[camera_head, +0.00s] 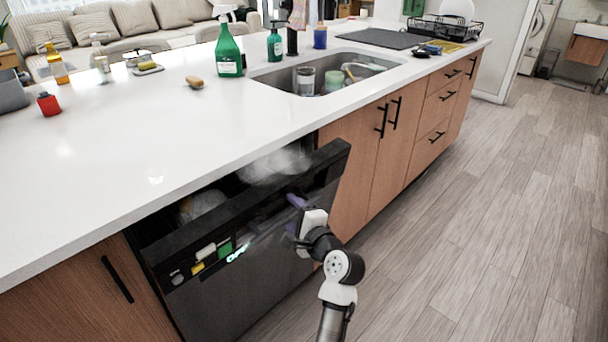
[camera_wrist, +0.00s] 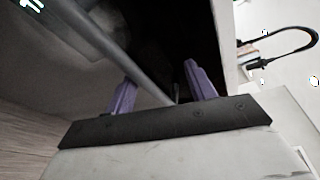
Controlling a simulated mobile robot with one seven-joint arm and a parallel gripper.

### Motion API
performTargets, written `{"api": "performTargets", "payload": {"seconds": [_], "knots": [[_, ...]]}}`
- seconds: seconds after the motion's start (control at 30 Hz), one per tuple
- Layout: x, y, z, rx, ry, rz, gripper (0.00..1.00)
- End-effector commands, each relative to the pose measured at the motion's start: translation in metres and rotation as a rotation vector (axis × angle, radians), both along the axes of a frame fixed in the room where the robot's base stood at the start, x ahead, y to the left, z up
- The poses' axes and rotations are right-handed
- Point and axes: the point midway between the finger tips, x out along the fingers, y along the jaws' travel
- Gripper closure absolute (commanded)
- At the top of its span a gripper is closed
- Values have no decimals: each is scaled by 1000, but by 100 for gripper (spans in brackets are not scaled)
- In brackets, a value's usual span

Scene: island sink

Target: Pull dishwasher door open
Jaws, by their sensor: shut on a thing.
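The dark dishwasher door (camera_head: 255,275) is in the front of the island. It is tilted outward at the top, part open, with a dark gap behind its upper edge and dishes showing inside. My gripper (camera_head: 296,202) is at the upper right part of the door, with purple fingers. In the wrist view my gripper (camera_wrist: 163,80) has its two fingers on either side of a grey bar (camera_wrist: 130,73) along the door, shut on it. The exact contact is partly hidden by the gripper's own body.
The white countertop (camera_head: 130,155) overhangs the door. Wooden cabinets with black handles (camera_head: 388,118) stand to the right, and another wooden front (camera_head: 85,290) to the left. The wooden floor (camera_head: 470,235) on the right is clear.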

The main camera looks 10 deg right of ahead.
Motion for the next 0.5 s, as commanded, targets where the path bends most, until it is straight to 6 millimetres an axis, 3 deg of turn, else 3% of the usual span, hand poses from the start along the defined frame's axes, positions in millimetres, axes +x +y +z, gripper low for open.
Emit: {"api": "performTargets", "payload": {"seconds": [0.03,0.5], "knots": [[-2,-4,15,3,-29,-11,61],[-29,-6,1,-1,-28,-3,64]]}}
